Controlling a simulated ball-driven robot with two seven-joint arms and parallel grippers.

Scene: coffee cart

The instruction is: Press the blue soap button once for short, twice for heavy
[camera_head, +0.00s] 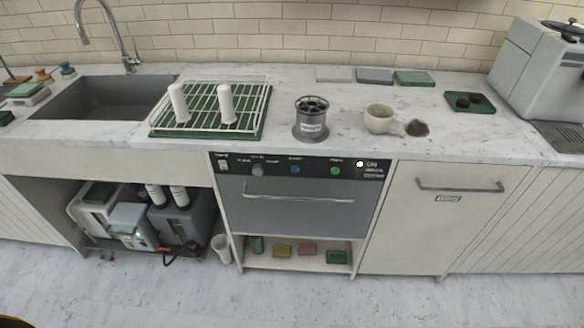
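A small blue button (295,170) sits on the dark control panel (275,164) of the under-counter washer. A tiny label is above it, too small to read surely. A grey knob (258,170) is to its left and a green button (335,171) to its right. A white lit dot (360,164) is at the panel's right end beside small text. The washer door (290,213) below is shut, with a long bar handle. Neither of my grippers is in view, and nothing touches the panel.
A sink (100,110) is at left, a machine (537,70) at right. The floor (300,298) in front is clear.

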